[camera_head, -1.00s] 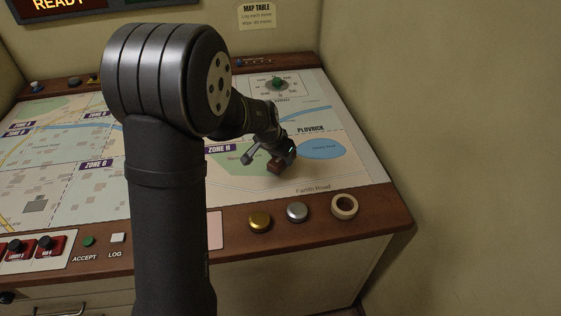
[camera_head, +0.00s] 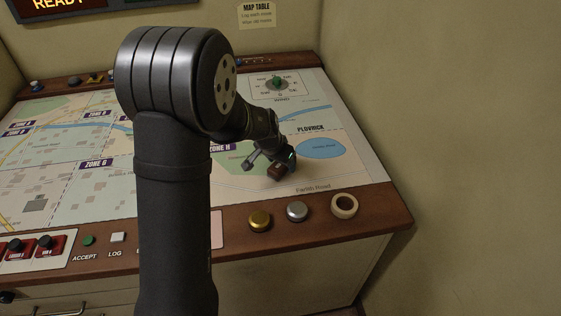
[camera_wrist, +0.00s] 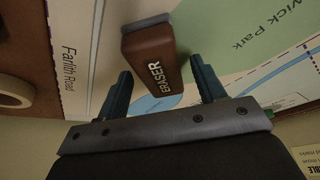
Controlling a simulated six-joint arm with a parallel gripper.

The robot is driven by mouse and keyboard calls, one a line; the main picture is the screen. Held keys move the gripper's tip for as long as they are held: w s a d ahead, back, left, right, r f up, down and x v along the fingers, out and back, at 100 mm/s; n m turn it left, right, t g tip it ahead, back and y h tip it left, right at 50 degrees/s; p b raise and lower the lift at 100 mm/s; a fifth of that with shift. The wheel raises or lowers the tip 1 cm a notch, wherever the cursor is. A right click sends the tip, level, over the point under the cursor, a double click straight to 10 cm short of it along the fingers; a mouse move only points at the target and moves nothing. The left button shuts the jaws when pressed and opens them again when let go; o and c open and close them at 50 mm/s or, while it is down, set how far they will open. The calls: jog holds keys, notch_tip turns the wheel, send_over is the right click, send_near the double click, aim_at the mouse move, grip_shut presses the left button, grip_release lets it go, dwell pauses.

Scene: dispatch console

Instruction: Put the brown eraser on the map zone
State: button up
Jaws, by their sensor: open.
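The brown eraser (camera_wrist: 153,62) lies on the map table (camera_head: 352,172), on the printed map near Farlith Road and the blue pond. It has "ERASER" in white letters and a pale felt strip, and it also shows in the head view (camera_head: 276,172). My gripper (camera_wrist: 160,85) is open, with one finger on each side of the eraser's near end and a visible gap beside each. In the head view my gripper (camera_head: 270,162) is right at the eraser. Zone H and Zone G labels show on the map; my arm hides part of it.
A gold knob (camera_head: 260,220), a silver knob (camera_head: 297,211) and a tape roll (camera_head: 344,206) sit on the wooden front edge. A green-topped wind dial (camera_head: 277,83) stands at the back. A wall rises on the right.

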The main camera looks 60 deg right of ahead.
jog(key=v, duration=1.1)
jog(key=shift+o, duration=0.5)
jog(key=shift+a+r, duration=0.15)
jog(key=shift+r, duration=0.2)
jog(key=o, duration=0.7)
jog(key=shift+a+r, duration=0.1)
jog(key=shift+r, duration=0.1)
